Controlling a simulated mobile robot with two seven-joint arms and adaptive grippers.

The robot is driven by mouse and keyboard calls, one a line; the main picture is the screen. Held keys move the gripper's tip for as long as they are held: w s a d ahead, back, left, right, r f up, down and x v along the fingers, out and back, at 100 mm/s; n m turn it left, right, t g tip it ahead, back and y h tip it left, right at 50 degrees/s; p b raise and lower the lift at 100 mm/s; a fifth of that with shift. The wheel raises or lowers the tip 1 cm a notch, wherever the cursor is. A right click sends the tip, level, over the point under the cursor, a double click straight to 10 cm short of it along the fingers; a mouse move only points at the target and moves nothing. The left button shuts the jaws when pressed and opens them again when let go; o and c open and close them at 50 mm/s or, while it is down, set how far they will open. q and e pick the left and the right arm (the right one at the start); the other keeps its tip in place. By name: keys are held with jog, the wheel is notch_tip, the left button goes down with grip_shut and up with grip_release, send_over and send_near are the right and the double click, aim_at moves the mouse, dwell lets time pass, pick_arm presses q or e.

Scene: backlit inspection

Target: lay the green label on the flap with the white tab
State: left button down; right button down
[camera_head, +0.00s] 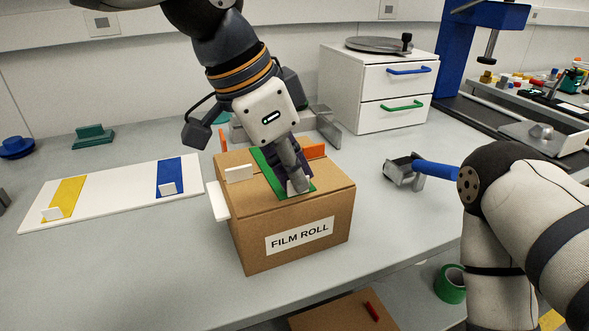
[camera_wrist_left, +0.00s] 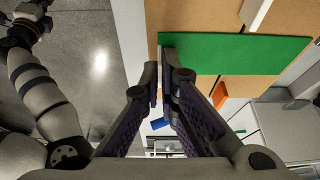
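The green label (camera_head: 262,161) is a long flat strip over the top of the cardboard box (camera_head: 246,239) marked FILM ROLL. In the left wrist view the label (camera_wrist_left: 235,50) spans across the flaps. My left gripper (camera_head: 297,184) points down at the label's near end, its fingers (camera_wrist_left: 163,75) almost together. A small white piece shows between the fingertips, apparently the label's tab. The white tab (camera_head: 239,173) stands on the box's left flap, beside the label; it also shows in the left wrist view (camera_wrist_left: 257,13). Whether the label touches the flaps is unclear.
An orange tab (camera_head: 315,151) stands on the box's far side. A white board (camera_head: 115,193) with yellow (camera_head: 66,197) and blue (camera_head: 170,176) labels lies left. A blue-handled tool (camera_head: 435,169) and white drawers (camera_head: 345,91) are right and behind. My right arm (camera_head: 505,225) is at right.

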pick_arm(q)
jog(key=c, duration=1.7)
grip_release()
jog(key=v, duration=1.2)
